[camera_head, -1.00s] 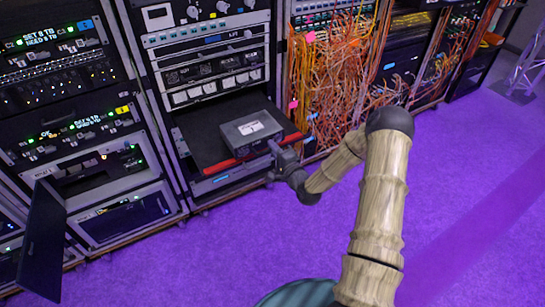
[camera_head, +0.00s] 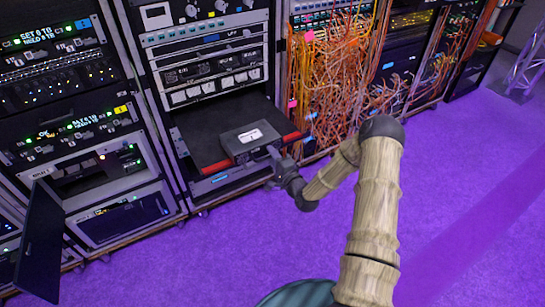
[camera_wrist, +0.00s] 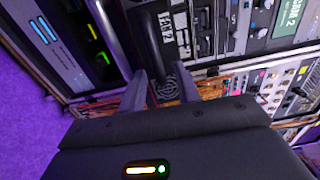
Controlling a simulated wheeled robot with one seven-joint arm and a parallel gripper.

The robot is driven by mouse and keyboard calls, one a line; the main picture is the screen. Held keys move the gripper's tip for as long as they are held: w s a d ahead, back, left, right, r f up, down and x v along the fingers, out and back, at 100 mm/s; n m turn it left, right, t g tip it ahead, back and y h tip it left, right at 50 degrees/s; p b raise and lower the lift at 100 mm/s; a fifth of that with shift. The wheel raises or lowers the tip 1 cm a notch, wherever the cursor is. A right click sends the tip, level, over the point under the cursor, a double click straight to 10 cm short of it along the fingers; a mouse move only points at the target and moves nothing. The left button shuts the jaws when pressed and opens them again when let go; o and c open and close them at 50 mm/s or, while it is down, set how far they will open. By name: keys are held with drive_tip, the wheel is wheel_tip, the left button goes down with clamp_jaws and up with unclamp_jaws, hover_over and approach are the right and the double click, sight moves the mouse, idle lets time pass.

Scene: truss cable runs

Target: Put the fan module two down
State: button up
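The fan module (camera_head: 248,139) is a dark grey box with a white label on top, in the middle of the head view. It overlaps the red front edge of a pulled-out black shelf (camera_head: 196,132); whether it touches the shelf I cannot tell. My gripper (camera_head: 273,165) is at its near right side. In the wrist view a black bar-like handle (camera_wrist: 154,45) lies between my gripper's two fingers (camera_wrist: 161,90), beside a "FAN 2" label (camera_wrist: 166,32) and a round grille (camera_wrist: 170,87). The gripper appears shut on this handle; the finger contact is partly hidden.
A rack of devices (camera_head: 205,68) rises above the shelf. Orange cables (camera_head: 335,75) hang in the rack to the right. A dark panel (camera_head: 40,240) stands out from the left rack. The purple floor (camera_head: 460,200) is clear on the right.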

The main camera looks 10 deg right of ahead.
drive_tip(key=shift+r, duration=0.1)
drive_tip(key=shift+r+p, duration=0.25)
drive_tip(key=shift+p, duration=0.05)
drive_tip(key=v, duration=1.2)
drive_tip(key=shift+b, duration=0.3)
drive_tip(key=shift+f, duration=0.1)
